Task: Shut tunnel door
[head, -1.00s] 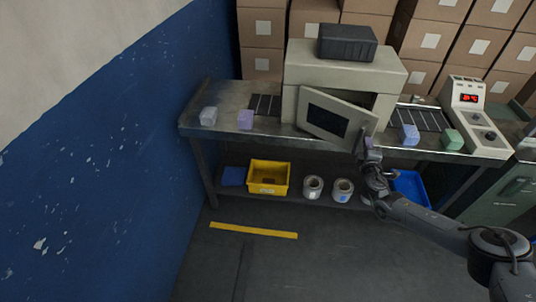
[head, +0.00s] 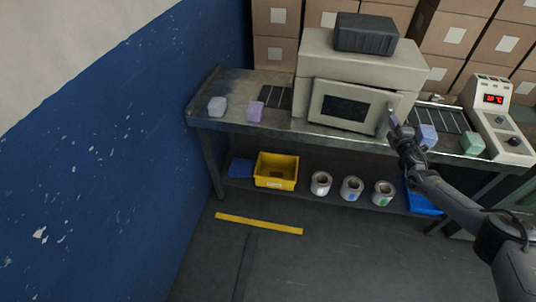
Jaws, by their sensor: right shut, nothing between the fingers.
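The beige tunnel (head: 385,68) stands on the metal bench. Its front door (head: 320,102), with a dark window (head: 346,109), is hinged at the left and lies nearly flush with the front. I cannot tell whether a small gap is left at its right edge. My right gripper (head: 392,118) is shut and empty, its tip at the door's right edge; I cannot tell whether it touches. My left gripper is not in view.
A dark box (head: 366,34) sits on the tunnel. Pale blocks (head: 217,106) and a lilac block (head: 256,111) stand left; blue (head: 427,136) and green blocks (head: 472,143) stand right, near the control box (head: 495,118). A yellow bin (head: 276,170) and cans are below.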

